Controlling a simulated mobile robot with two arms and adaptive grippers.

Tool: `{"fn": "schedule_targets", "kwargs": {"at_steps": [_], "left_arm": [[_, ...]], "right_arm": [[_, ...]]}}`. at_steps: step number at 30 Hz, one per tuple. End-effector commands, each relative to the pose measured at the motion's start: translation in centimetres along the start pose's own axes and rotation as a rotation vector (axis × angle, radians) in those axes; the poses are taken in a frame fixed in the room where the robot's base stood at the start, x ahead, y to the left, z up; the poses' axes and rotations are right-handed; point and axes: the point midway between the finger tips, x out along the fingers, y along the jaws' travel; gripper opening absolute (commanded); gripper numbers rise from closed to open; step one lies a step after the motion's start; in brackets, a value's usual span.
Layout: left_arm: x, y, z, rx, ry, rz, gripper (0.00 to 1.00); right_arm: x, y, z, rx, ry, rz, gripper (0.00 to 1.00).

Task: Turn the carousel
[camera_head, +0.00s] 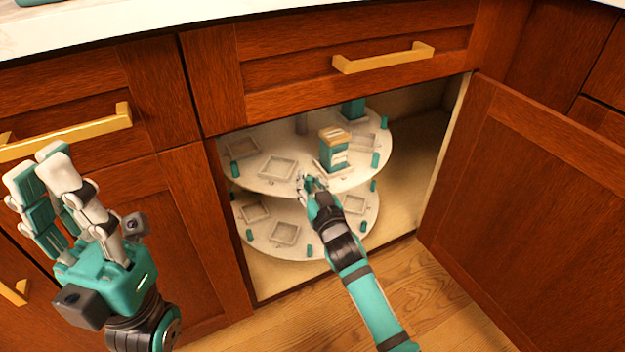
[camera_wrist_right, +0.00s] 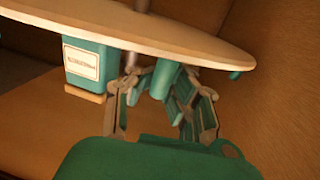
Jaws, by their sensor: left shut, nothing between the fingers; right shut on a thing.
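The carousel is a two-tier round white turntable inside the open cabinet. Its upper tier (camera_head: 258,183) has square recesses and teal pegs around its rim, and its lower tier (camera_head: 262,242) sits below. A teal box with a tan top (camera_head: 333,152) stands on the upper tier. My right gripper (camera_head: 307,183) is at the upper tier's front rim. In the right wrist view, which looks upside down, my right gripper (camera_wrist_right: 162,98) is shut on a teal peg (camera_wrist_right: 166,78) at the tier's edge (camera_wrist_right: 215,48). My left gripper (camera_head: 42,168) is shut and empty, outside at the left.
The cabinet door (camera_head: 535,190) stands open on the right. A drawer with a gold handle (camera_head: 383,58) is above the opening. Another gold handle (camera_head: 70,135) is near my left gripper. The wooden floor (camera_head: 425,300) in front is clear.

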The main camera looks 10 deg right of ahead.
Motion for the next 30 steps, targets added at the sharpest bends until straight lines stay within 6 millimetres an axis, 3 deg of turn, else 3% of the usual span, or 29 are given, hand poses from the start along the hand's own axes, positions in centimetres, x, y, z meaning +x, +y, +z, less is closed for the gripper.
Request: {"fn": "schedule_targets", "kwargs": {"at_steps": [10,12,18,26,30], "left_arm": [[0.0,0.0,0.0,0.0,0.0,0.001,0.0],[0.0,0.0,0.0,0.0,0.0,0.001,0.0],[0.1,0.0,0.0,0.001,0.003,0.002,0.0],[0.3,0.0,-0.2,0.003,0.011,0.006,0.0],[0.2,0.0,-0.1,0.002,0.009,0.005,0.0]], "right_arm": [[-0.2,-0.6,0.6,0.003,-0.009,-0.008,0.0],[-0.2,-0.6,0.6,0.003,-0.009,-0.008,0.16],[-0.2,-0.4,0.4,0.002,-0.007,-0.005,0.42],[-0.2,-0.2,0.3,0.002,-0.004,-0.003,0.42],[-1.2,-0.2,0.4,0.001,-0.006,-0.003,0.42]]}}
